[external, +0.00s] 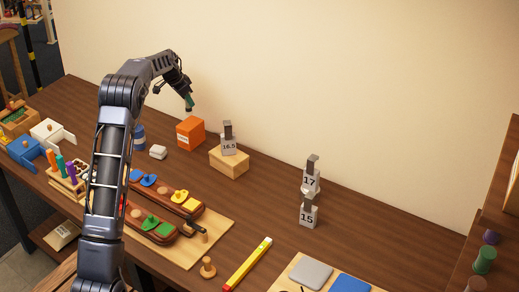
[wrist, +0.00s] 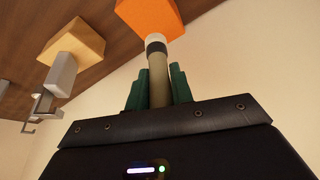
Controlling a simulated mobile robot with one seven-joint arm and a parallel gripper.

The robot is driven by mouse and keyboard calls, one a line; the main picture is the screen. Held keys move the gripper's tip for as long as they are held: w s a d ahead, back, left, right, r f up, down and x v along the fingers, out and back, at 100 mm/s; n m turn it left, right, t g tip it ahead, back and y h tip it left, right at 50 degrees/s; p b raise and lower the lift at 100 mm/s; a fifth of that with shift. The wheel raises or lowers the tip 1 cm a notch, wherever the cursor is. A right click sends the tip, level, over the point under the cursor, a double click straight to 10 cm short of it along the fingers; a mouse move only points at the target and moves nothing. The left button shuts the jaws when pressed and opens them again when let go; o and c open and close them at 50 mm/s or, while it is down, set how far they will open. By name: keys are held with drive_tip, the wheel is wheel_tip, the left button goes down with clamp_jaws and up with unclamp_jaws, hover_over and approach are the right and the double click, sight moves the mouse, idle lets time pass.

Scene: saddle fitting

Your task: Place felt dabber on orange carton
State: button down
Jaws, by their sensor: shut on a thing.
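The orange carton (external: 190,134) stands on the brown table near the wall; its side also shows at the top of the wrist view (wrist: 148,14). My gripper (external: 189,102) is above the carton, pointing down. In the wrist view its green fingers (wrist: 158,90) are shut on the felt dabber (wrist: 158,82), an olive-grey stick with a black band and a pale tip. The dabber's tip end points towards the carton and overlaps its edge in that view. I cannot tell whether they touch. The dabber is too small to make out clearly in the external view.
A wooden block (external: 229,162) bearing a grey "16.5" piece (external: 228,144) stands just right of the carton. Wooden trays (external: 165,210) lie in front. Open table lies right of the block.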

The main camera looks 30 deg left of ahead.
sight(188, 107)
drive_tip(key=shift+f, duration=2)
drive_tip(key=shift+f, duration=0.1)
drive_tip(key=c, duration=1.2)
unclamp_jaws()
drive_tip(key=shift+c, duration=0.2)
drive_tip(key=shift+o, duration=0.2)
drive_tip(key=v, duration=1.2)
drive_tip(key=shift+r, duration=0.2)
